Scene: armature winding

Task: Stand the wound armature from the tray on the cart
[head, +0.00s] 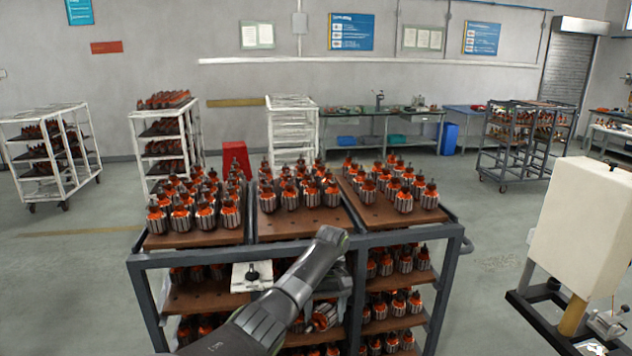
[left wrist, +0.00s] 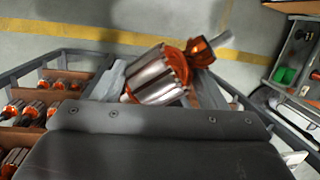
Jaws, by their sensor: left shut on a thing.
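A wound armature (left wrist: 155,78), with a silver ribbed core and orange windings, lies tilted between the fingers of my left gripper (left wrist: 165,88) in the left wrist view. In the head view, my left arm crosses the cart's front and hides most of the gripper (head: 325,300); a tilted armature (head: 322,317) shows just below the arm. The cart (head: 400,240) has a dark grey frame and brown peg boards (head: 290,226). Several armatures stand upright in rows on its top boards, mostly toward the back. A small white plate (head: 240,284) with a black piece on it sits at the cart's front.
The front strips of the top boards are bare, with empty holes. Lower shelves (head: 195,298) also carry armatures. A cream-coloured machine (head: 585,225) stands at the right. White racks (head: 55,165) and a workbench (head: 375,114) are far behind, across open floor.

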